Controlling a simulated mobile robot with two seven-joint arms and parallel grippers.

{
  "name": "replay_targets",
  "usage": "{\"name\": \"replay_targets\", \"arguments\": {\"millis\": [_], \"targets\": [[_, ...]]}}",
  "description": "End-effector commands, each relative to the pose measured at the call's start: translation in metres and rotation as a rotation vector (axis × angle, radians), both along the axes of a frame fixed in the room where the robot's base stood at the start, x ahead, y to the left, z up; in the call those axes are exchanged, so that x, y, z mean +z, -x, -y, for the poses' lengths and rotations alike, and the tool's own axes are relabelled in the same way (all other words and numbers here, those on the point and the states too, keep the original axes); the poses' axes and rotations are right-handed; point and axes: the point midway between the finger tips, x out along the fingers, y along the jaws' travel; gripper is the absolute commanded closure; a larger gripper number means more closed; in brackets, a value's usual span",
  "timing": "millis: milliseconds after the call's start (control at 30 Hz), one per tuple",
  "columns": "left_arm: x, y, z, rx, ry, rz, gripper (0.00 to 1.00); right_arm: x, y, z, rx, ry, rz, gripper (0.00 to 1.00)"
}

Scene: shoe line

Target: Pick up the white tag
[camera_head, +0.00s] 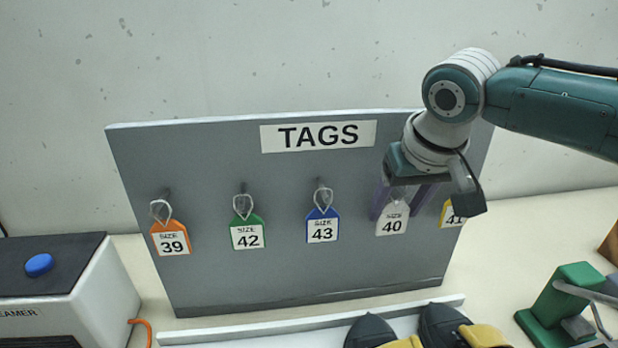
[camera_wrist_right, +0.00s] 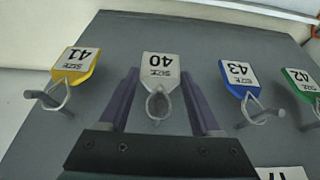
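The white tag (camera_head: 392,219), marked size 40, hangs by a loop on the grey tag board, fourth from the left in the head view. In the right wrist view the white tag (camera_wrist_right: 160,70) shows upside down, between and just beyond the two purple fingers. My right gripper (camera_head: 400,205) is in front of the board at this tag. In the right wrist view the right gripper (camera_wrist_right: 160,82) is open, with a finger on each side of the tag's loop and a gap to both. My left gripper is not in view.
The board (camera_head: 280,275) also holds an orange tag (camera_head: 170,239), a green tag (camera_head: 247,233), a blue tag (camera_head: 322,227) and a yellow tag (camera_head: 452,215). Dark shoes (camera_head: 440,322) lie in front. A steamer box (camera_head: 75,295) stands left, a green device (camera_head: 565,300) right.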

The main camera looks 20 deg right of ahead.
Motion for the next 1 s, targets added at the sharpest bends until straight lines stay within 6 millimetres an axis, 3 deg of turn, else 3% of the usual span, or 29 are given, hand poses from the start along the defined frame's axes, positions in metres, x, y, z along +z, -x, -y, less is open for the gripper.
{"name": "replay_targets", "arguments": {"millis": [33,500,767,1000], "targets": [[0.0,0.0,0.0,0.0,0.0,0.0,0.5,0.0,0.0,0.0,0.0,0.0,0.0,0.42],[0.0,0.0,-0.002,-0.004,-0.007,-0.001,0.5,0.0,0.0,0.0,0.0,0.0,0.0,0.93],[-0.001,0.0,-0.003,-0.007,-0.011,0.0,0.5,0.002,0.0,0.0,0.0,-0.001,0.001,0.93],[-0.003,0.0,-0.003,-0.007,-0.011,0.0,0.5,0.015,0.005,-0.001,0.001,-0.001,0.0,0.93]]}}
